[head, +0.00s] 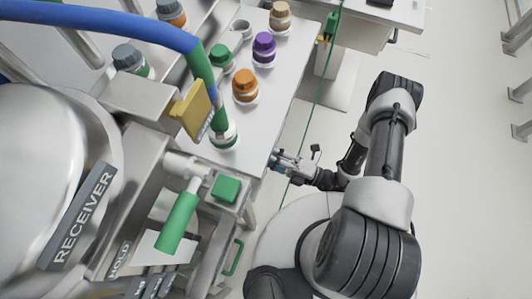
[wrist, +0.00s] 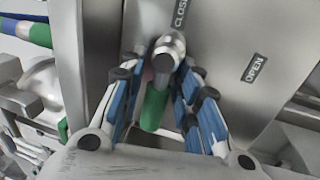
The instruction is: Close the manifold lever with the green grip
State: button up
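In the wrist view a lever with a green grip (wrist: 154,108) and a rounded metal end (wrist: 168,50) stands out from a grey panel (wrist: 225,35). The panel has a closed label (wrist: 180,14) above the lever and an open label (wrist: 255,68) to its right. My gripper (wrist: 160,80) is open, with blue-padded fingers on both sides of the green grip. A gap shows on the right; contact on the left is unclear. In the head view my gripper (head: 279,161) is at the bench's side edge, and I cannot make out this lever there.
A larger green-gripped handle (head: 180,222) stands beside the receiver tank (head: 55,130). A blue and green hose (head: 110,22) runs above the bench (head: 272,85). Several capped jars, including an orange-capped one (head: 245,86), stand there.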

jog(key=shift+o, duration=0.7)
jog(key=shift+d, duration=0.3)
jog(key=v, duration=1.1)
jog(key=shift+s+d, duration=0.15)
jog(key=shift+s, duration=0.1)
